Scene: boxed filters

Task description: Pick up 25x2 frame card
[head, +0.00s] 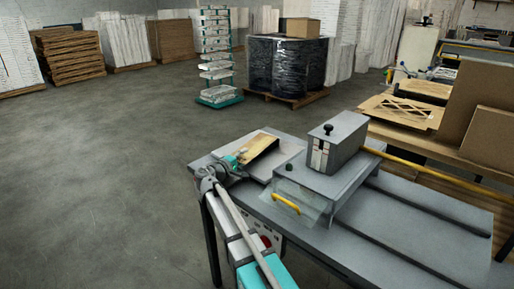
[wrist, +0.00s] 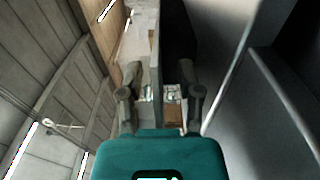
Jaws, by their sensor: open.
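A tan card with a dark edge (head: 262,146), likely the frame card, sits tilted at the far left corner of the grey work table (head: 410,215). My gripper (head: 240,157) is at the near left end of this card. Whether it touches the card cannot be told in the head view. In the wrist view my gripper (wrist: 160,98) is open, with one finger on each side of a thin upright slab (wrist: 154,45) seen edge-on. The slab looks like the card, with gaps visible beside it. Its lower end is partly hidden by my gripper.
A grey machine box with a black knob (head: 337,143) stands right of the card on a clear-sided housing with a yellow handle (head: 286,203). A yellow bar (head: 430,175) runs behind. A wrapped pallet (head: 285,68) and rack (head: 216,60) stand beyond. The left floor is clear.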

